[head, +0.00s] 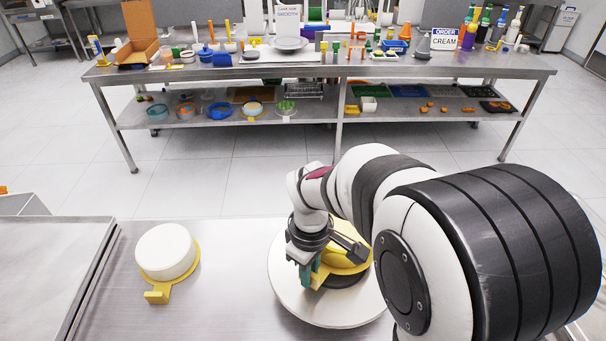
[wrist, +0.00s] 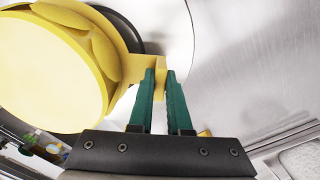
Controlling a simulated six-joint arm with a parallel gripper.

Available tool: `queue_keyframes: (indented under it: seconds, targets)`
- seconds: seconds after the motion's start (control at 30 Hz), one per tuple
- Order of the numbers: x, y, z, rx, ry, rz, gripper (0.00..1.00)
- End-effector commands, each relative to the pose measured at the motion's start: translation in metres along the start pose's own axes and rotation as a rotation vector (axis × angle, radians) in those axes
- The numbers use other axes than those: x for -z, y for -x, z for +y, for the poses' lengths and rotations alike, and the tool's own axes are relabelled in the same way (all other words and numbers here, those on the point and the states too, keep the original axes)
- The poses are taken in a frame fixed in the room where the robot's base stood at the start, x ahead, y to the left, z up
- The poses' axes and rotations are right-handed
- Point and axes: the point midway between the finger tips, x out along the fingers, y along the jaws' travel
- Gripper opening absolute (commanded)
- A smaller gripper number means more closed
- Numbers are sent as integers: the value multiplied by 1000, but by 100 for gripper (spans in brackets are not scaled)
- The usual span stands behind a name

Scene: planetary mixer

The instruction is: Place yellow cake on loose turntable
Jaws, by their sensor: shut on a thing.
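The yellow cake (wrist: 50,70) sits on a yellow board with a tab handle, large at the left of the wrist view. In the head view the yellow cake (head: 345,262) is partly hidden by my gripper and arm. My gripper (wrist: 160,75) is shut on the yellow handle with its green fingers. It also shows in the head view (head: 310,276). The white round turntable (head: 300,304) lies under the cake, with a dark disc (wrist: 125,28) between them. I cannot tell whether the board touches the disc.
A white cake (head: 165,250) on a yellow handled board (head: 157,296) stands on the metal table to the left. The table between it and the turntable is clear. A bench (head: 230,72) with many tools stands farther back, across the floor.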

Motion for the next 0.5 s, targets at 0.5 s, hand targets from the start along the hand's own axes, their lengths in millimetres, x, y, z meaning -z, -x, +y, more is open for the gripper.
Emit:
queue_keyframes:
  seconds: [0.5]
  targets:
    - [0, -36, -1, 1, 0, 0, 0]
